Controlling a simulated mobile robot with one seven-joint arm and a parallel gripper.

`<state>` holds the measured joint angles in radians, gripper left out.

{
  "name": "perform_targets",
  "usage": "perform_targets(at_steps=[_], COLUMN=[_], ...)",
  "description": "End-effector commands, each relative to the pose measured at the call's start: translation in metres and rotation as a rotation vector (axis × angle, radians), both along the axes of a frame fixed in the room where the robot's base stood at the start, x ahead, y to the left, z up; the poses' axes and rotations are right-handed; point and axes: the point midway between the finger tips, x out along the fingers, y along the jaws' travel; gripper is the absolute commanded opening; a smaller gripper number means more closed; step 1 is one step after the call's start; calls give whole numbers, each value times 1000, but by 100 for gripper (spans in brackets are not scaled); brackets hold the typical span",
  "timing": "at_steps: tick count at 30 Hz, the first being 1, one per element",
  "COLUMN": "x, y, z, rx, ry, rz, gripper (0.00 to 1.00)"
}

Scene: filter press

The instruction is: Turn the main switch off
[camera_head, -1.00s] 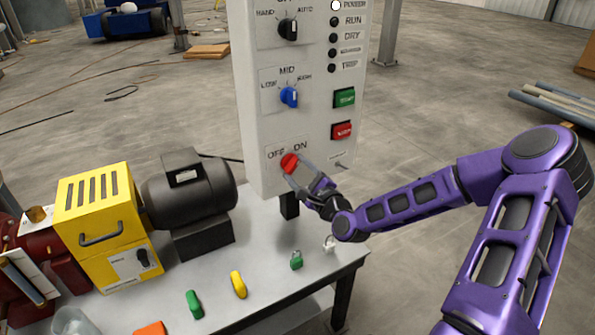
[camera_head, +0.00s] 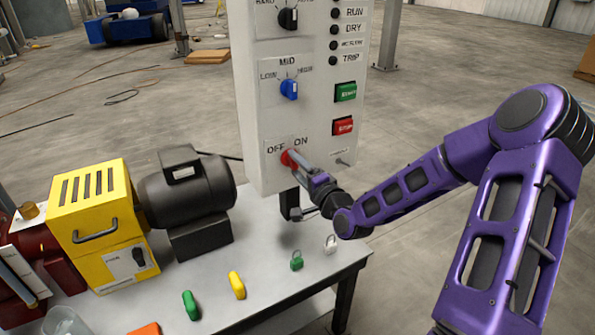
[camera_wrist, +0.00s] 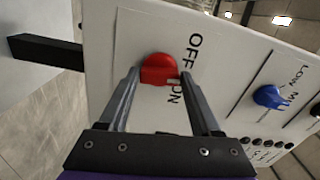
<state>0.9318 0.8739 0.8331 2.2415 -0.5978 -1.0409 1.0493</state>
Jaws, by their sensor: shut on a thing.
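The main switch is a red knob (camera_head: 289,157) low on the white control panel, between OFF and ON labels. It also shows in the wrist view (camera_wrist: 158,69), between the fingertips. My gripper (camera_head: 295,158) is at the knob, with its fingers shut on its two sides. In the wrist view the finger (camera_wrist: 131,75) on the left and the one on the right reach the knob's edges. In the head view the fingers partly cover the knob, so its exact pointing direction is hard to tell there.
Above the switch are a blue MID knob (camera_head: 289,89), a black knob (camera_head: 288,19), a green button (camera_head: 345,92) and a red STOP button (camera_head: 342,126).

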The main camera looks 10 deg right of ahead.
Motion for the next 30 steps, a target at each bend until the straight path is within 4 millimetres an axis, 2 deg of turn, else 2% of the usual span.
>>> perform_targets(at_steps=[15, 30], x=[1, 1], y=[0, 0], z=[-3, -1], rx=[-431, -614], ry=[-143, -203], rz=[0, 0], gripper=[9, 9])
